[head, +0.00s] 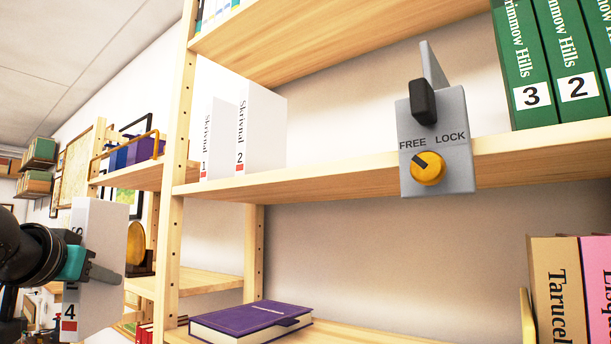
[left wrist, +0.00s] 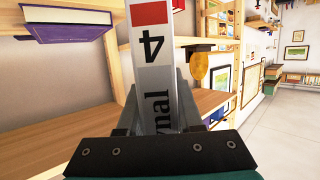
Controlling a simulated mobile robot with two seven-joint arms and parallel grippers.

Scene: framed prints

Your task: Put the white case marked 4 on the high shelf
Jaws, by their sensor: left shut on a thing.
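The white case marked 4 (head: 100,255) stands upright at the left of the head view, with a red mark by its number. My left gripper (head: 98,272) is shut on it and holds it in the air, left of the shelf unit. In the left wrist view the case (left wrist: 152,50) appears upside down between the fingers of the gripper (left wrist: 165,110). The high shelf (head: 330,178) carries two white cases, marked 1 (head: 217,135) and 2 (head: 263,130), upright at its left end. My right gripper is not in view.
A grey bracket (head: 435,150) with a yellow knob and FREE and LOCK labels sits on the shelf edge. Bare shelf lies between it and case 2. Green cases (head: 560,60) stand further right. A wooden post (head: 180,150) bounds the left side. A purple book (head: 250,318) lies below.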

